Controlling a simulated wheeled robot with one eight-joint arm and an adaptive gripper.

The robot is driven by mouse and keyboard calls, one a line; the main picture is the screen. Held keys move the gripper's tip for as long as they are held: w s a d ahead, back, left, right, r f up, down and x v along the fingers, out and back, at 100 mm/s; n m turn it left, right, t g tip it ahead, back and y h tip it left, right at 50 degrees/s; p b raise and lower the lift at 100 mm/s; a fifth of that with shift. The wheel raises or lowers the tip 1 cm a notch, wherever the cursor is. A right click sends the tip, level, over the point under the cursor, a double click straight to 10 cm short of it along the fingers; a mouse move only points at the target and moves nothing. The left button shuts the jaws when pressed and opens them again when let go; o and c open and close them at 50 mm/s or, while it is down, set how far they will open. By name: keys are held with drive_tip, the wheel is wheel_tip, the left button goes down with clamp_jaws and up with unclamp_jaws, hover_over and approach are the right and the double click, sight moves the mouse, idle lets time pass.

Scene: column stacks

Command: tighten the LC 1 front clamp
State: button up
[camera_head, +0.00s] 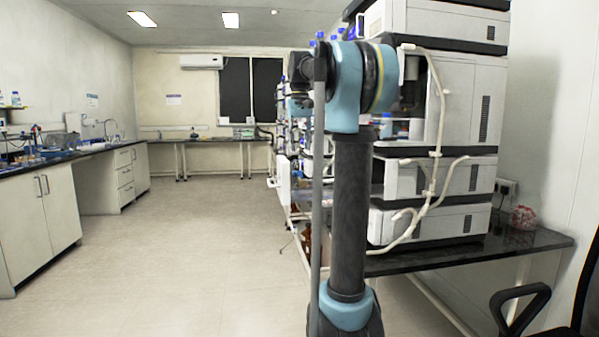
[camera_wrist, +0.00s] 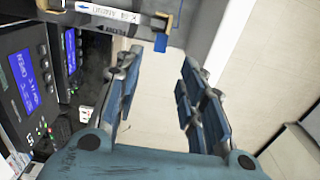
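In the wrist view my gripper (camera_wrist: 161,58) is open, with its two blue-faced fingers wide apart and nothing between them. Just beyond the fingertips, at the top, is a labelled pale column (camera_wrist: 108,12) with an arrow on its label. At its right end is a brass-coloured fitting (camera_wrist: 168,20) with a small blue block (camera_wrist: 161,42) below it. This may be the clamp, but no name on it can be read. The fingers do not appear to touch it. In the head view my arm blocks part of the instrument stack, and my gripper cannot be made out.
Dark panels with lit blue displays (camera_wrist: 25,82) stand close at the left of my fingers in the wrist view. In the head view, a tall instrument stack (camera_head: 455,95) with white hoses stands on a dark bench (camera_head: 540,241). The floor (camera_head: 190,240) at left is clear.

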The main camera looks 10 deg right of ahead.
sight(300, 171)
wheel_tip(300, 171, down, 10)
drive_tip(key=shift+r, duration=0.2)
idle(0.3)
clamp_jaws()
